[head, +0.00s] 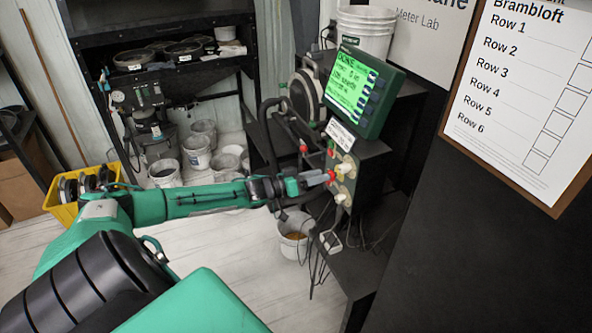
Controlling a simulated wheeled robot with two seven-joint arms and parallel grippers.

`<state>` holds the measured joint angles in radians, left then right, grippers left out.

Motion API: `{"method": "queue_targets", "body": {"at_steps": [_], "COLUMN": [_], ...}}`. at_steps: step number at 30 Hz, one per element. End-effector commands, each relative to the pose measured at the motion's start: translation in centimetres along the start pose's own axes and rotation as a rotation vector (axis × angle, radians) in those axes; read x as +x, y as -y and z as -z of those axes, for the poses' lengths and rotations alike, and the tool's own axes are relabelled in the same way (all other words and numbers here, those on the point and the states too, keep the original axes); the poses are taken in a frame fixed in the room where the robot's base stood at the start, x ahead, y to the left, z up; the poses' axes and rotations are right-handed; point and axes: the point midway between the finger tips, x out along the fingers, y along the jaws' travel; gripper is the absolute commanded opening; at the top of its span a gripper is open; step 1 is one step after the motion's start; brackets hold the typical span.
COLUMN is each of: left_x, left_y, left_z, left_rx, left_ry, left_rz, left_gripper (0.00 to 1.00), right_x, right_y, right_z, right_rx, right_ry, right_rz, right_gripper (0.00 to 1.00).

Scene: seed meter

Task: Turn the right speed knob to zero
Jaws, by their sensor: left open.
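Two pale knobs on yellowish plates sit on the front of a dark control box: an upper one (346,168) and a lower one (341,198). I cannot read their labels or settings, nor tell which is the right speed knob. My left gripper (324,177) is open, with its fingertips just left of the knobs, close to the box front. Something red shows at its tips and partly blends with them. I cannot tell whether the fingers touch a knob. My right gripper is not in view.
A monitor with a lit green screen (350,84) stands above the knobs. A white bucket (294,238) and hanging cables are below. A clipboard (525,95) hangs at the right. A yellow crate (62,208) is at the left, and shelving with pans (134,58) stands behind.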

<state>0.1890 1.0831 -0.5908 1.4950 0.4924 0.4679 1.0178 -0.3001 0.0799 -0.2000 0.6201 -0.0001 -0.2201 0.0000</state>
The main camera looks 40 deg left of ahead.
Motion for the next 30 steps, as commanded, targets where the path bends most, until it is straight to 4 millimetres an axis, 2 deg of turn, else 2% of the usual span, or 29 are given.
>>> {"method": "queue_targets", "body": {"at_steps": [6,15,21,30], "left_x": [-2.9,-5.8,-6.7,-6.8], "left_y": [0.1,0.0,0.0,-0.1], "left_z": [-0.3,-0.2,-0.1,0.0], "left_rx": [0.001,0.000,0.000,0.001], "left_ry": [0.004,0.003,0.001,0.000], "left_rz": [0.000,0.000,-0.001,-0.002], "left_gripper": [0.51,0.51,0.51,0.51], "right_x": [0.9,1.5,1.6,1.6], "right_y": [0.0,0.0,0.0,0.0], "right_z": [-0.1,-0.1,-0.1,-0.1], "right_rx": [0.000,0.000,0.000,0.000], "right_ry": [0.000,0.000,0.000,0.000], "right_rz": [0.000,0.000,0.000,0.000], "right_gripper": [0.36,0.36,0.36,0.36]}}
